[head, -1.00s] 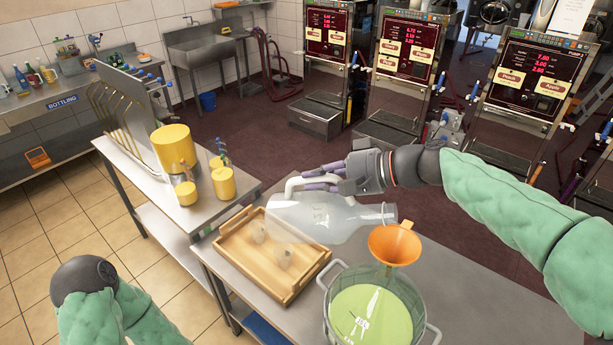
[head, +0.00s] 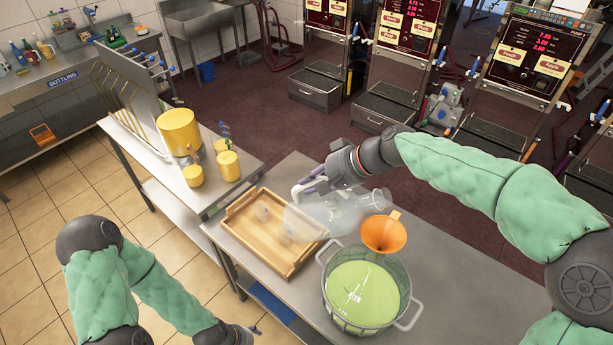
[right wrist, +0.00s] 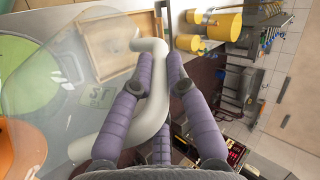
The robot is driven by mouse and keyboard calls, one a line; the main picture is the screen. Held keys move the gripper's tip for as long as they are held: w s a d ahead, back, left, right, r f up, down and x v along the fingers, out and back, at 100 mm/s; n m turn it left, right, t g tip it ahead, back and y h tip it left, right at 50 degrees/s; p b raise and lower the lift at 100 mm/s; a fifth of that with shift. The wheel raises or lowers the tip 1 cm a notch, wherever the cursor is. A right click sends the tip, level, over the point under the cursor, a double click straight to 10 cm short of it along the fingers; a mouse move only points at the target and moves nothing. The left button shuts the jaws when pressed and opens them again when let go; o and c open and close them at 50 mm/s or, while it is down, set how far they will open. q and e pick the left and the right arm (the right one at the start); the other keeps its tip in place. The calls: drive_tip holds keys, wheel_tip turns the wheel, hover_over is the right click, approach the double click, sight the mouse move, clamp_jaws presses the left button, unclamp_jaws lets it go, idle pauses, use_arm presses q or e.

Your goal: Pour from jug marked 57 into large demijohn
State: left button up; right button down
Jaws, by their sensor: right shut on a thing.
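The clear jug (head: 335,210) lies tilted nearly on its side, its mouth toward the right, close above the orange funnel (head: 385,233). My right gripper (head: 308,187) is shut on its pale handle, which also shows in the right wrist view (right wrist: 152,110). A label (right wrist: 100,95) on the jug is hard to read there. The large demijohn (head: 364,295) holds green liquid and stands in a two-handled basket, with the funnel at its top. I see no stream, and cannot tell what the jug holds. My left gripper (head: 243,336) is mostly cut off at the bottom edge.
A wooden tray (head: 232,213) with small clear pieces sits left of the demijohn. Yellow containers (head: 180,132) and a rack stand on the side table at left. The steel table (head: 460,290) is clear right of the demijohn. Machines with red displays stand behind.

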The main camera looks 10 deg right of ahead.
drive_tip(key=shift+w+a+f+g+h+p, duration=0.1)
drive_tip(key=shift+a+f+g+h+p, duration=0.4)
drive_tip(key=shift+p, duration=1.95)
drive_tip(key=shift+w+d+r+g+h+p, duration=0.2)
drive_tip(key=shift+h+p, duration=0.55)
drive_tip(key=shift+p, duration=1.75)
drive_tip(key=shift+s+a+f+g+h+p, duration=0.1)
drive_tip(key=shift+a+f+g+h+p, duration=0.4)
drive_tip(key=shift+p, duration=1.95)
drive_tip(key=shift+d+h+p, duration=0.3)
drive_tip(key=shift+h+p, duration=0.2)
drive_tip(key=shift+h, duration=0.05)
drive_tip(key=shift+w+f, duration=0.1)
drive_tip(key=shift+f, duration=0.05)
